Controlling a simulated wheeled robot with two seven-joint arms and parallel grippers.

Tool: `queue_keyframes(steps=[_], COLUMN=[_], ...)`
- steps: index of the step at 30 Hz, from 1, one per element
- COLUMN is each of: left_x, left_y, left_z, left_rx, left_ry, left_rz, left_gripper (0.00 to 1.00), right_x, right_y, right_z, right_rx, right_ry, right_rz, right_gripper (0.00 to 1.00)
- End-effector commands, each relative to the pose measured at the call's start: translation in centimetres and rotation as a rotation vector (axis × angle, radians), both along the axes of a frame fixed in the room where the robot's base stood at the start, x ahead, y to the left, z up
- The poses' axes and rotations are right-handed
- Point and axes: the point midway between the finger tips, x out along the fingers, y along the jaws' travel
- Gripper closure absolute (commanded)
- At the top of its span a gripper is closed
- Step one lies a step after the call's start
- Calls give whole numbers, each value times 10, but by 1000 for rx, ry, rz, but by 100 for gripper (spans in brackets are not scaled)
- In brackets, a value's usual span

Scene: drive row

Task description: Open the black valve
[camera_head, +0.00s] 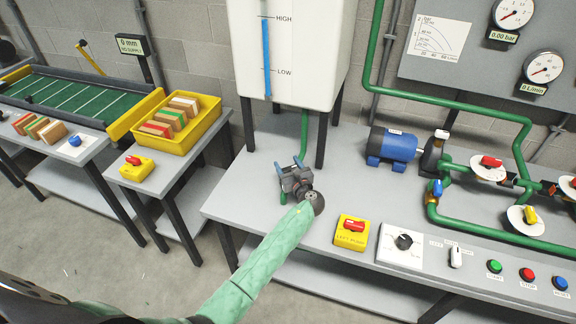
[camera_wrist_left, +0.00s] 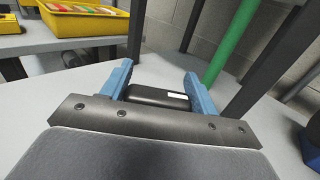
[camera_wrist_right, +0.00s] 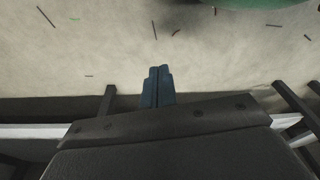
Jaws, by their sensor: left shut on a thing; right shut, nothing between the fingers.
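The black valve handle (camera_wrist_left: 158,97) shows in the left wrist view as a dark block with a small white label. It lies between the two blue fingers of my left gripper (camera_wrist_left: 160,82), which is shut on it. In the head view my left gripper (camera_head: 290,170) is at the foot of the green pipe under the white tank and covers most of the valve. The handle's exact angle cannot be told. My right gripper (camera_wrist_right: 157,82) shows only in the right wrist view, shut and empty, above the floor.
The white tank (camera_head: 290,80) stands on dark legs over the bench. The green pipe (camera_head: 304,130) comes down behind my left gripper. A yellow switch box (camera_head: 351,238), a dial plate (camera_head: 400,256) and a blue pump (camera_head: 393,148) stand to the right. Bare bench lies left of my gripper.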

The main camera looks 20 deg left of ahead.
Motion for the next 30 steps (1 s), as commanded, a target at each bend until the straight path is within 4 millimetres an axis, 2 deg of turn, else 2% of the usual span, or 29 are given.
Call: queue_keyframes(steps=[5,6,8,9,17,21,30], left_x=[0,0,0,0,0,-7,-39], left_y=[0,0,0,0,0,-6,-34], left_z=[0,0,0,0,0,-2,-3], left_rx=[0,1,0,0,0,-2,-2], left_ry=[0,-1,0,0,0,-1,-1], left_rz=[-1,-1,-1,-1,-1,-2,-3], left_gripper=[63,32,20,18,18,18,18], right_x=[-1,-2,-4,-4,-7,-6,3], right_y=[-3,-4,-4,-4,0,3,14], right_z=[-1,-2,-3,-3,-5,-5,35], right_rx=[-4,-4,-4,-4,-1,3,15], right_ry=[1,2,4,5,8,14,27], right_rz=[2,2,2,2,0,-2,-8], right_gripper=[100,100,100,100,100,100,100])
